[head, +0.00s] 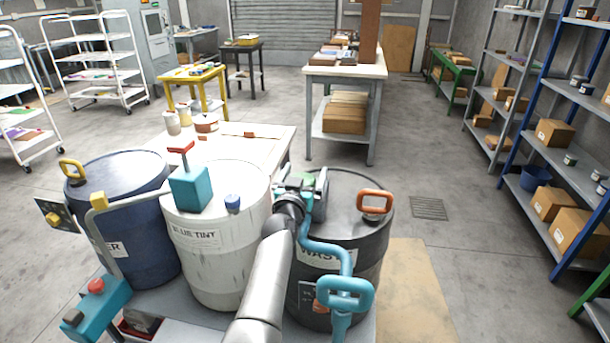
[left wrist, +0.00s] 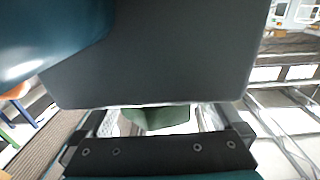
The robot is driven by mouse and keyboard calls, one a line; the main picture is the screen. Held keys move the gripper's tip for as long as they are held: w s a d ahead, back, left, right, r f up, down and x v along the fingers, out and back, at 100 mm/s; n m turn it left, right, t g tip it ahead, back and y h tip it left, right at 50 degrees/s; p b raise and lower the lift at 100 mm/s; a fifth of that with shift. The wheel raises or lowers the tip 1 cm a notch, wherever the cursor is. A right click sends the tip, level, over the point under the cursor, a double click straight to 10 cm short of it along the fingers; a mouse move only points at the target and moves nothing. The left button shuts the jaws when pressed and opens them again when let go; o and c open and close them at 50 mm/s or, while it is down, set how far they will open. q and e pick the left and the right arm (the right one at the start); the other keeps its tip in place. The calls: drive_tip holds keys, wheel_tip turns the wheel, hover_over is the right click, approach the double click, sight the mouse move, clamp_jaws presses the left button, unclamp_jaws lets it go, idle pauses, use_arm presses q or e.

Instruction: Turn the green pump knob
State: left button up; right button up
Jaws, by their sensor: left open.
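The green pump knob (head: 301,179) shows as a small green patch above the black waste drum (head: 345,210), largely hidden by my left gripper (head: 308,190). In the left wrist view a green piece (left wrist: 155,117), likely the knob, lies between the open fingers. I cannot tell whether they touch it. A large dark block and a teal surface (left wrist: 45,35) fill the upper part of that view. A teal pipe (head: 325,250) bends down from beside my gripper to a teal loop handle (head: 345,292). My right gripper is not in view.
A white drum (head: 215,250) with a teal pump box (head: 190,188) stands left of my arm, and a blue drum (head: 130,230) beyond it. The black drum has an orange handle (head: 375,202). Floor to the right is open up to the shelves (head: 570,150).

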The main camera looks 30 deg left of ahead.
use_arm(q)
drive_tip(key=shift+w+a, duration=0.1)
drive_tip(key=shift+w, duration=0.15)
drive_tip(key=shift+c, duration=0.2)
